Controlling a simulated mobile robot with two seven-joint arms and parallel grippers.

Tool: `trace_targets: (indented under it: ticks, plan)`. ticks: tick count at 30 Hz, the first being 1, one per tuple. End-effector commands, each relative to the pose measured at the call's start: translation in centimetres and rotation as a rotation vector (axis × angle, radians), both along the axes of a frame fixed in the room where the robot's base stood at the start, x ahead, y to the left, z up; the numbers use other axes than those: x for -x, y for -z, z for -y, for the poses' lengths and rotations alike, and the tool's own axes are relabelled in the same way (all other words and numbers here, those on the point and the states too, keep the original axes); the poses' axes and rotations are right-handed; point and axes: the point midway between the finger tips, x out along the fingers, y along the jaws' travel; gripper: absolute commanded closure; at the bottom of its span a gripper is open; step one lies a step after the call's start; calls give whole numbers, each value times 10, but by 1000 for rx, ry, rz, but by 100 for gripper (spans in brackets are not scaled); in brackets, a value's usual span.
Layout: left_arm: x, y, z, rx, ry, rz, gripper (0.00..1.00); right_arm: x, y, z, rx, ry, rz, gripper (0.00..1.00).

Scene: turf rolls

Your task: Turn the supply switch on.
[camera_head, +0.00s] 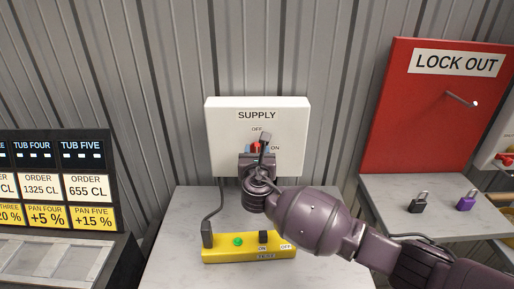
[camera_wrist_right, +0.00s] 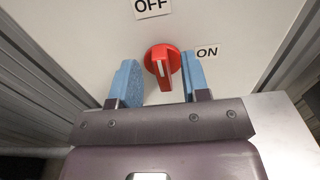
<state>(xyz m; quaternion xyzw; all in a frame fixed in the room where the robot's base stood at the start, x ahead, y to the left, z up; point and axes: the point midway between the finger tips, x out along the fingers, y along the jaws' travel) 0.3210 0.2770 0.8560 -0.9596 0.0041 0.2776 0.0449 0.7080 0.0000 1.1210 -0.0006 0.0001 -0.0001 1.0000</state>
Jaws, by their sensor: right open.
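The supply switch is a red rotary knob (camera_wrist_right: 162,62) on a white box marked SUPPLY (camera_head: 222,132). In the right wrist view its white pointer line points up toward the OFF label (camera_wrist_right: 152,6). The ON label (camera_wrist_right: 207,52) is to the right of the knob. My right gripper (camera_wrist_right: 158,82) is open, with one blue finger pad on each side of the knob. The right pad is close to the knob; I cannot tell if it touches. In the head view the gripper (camera_head: 258,149) covers most of the knob. My left gripper is not in view.
A yellow strip (camera_head: 222,252) with a green light and a plug lies on the grey table below the box. At right, a red LOCK OUT board (camera_head: 420,120) stands behind a black padlock (camera_head: 417,205) and a purple padlock (camera_head: 466,203). A tub display (camera_head: 60,185) stands at left.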

Motion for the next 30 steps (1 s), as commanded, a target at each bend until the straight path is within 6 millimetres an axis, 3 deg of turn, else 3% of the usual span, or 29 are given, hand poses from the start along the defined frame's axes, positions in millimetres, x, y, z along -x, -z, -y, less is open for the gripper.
trace_targets:
  ticks: [6, 18, 27, 30]
  plan:
    - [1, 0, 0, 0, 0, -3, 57, -18, 0, 0, 0, 1, 1, 57]
    - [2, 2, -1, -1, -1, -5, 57, -22, 0, 0, -1, 0, 0, 57]
    - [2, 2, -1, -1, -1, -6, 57, -22, 0, 0, -1, 0, 0, 100]
    - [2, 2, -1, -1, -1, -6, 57, -22, 0, 0, -2, 0, 0, 100]
